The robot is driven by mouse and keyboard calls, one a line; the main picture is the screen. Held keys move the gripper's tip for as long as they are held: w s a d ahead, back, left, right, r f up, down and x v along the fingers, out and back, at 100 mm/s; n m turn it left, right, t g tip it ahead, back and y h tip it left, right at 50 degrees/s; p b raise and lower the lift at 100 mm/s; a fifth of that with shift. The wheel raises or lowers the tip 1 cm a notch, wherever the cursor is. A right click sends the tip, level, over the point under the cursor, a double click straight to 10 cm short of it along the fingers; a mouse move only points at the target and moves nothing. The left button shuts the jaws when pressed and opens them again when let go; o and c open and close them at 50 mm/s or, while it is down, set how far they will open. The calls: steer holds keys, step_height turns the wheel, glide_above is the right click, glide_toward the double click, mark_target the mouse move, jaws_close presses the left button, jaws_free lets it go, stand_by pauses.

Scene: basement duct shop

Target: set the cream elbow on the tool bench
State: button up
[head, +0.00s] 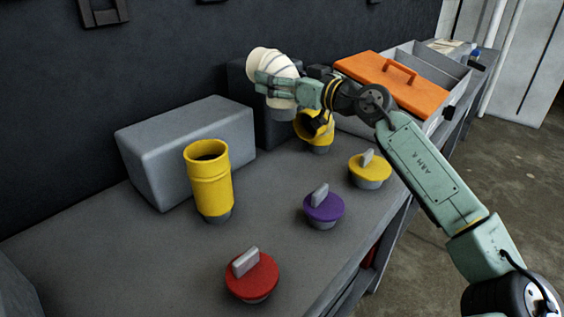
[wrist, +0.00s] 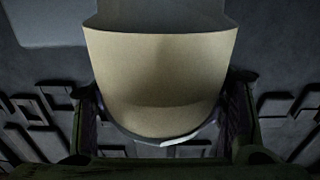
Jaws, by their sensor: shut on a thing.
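The cream elbow (head: 279,66) is a bent ribbed duct piece with a grey collar at its lower end. My gripper (head: 270,86) is shut on it and holds it above the bench, near the back wall. In the wrist view the cream elbow (wrist: 160,80) fills the middle between the two fingers of my gripper (wrist: 163,140). The grey bench (head: 130,255) runs along the dark wall. Whether this is the tool bench I cannot tell. My gripper hides part of the elbow's side.
A yellow straight duct (head: 211,185) stands before a grey block (head: 185,145). A yellow elbow (head: 318,133) stands below my gripper. Red (head: 252,277), purple (head: 323,208) and yellow (head: 370,171) caps line the front. An orange-lidded toolbox (head: 390,84) stands at the far right. Bare bench lies front left.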

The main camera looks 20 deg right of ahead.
step_height(320, 180, down, 16)
steer(key=p, duration=0.2)
steer(key=shift+r+p, duration=0.2)
steer(key=shift+p, duration=0.2)
steer(key=shift+f, duration=0.1)
steer(key=o, duration=1.3)
steer(key=b+v, duration=0.3)
steer(key=v, duration=0.8)
steer(key=shift+b, duration=0.3)
steer(key=shift+s+d, duration=0.25)
steer(key=shift+s, duration=0.15)
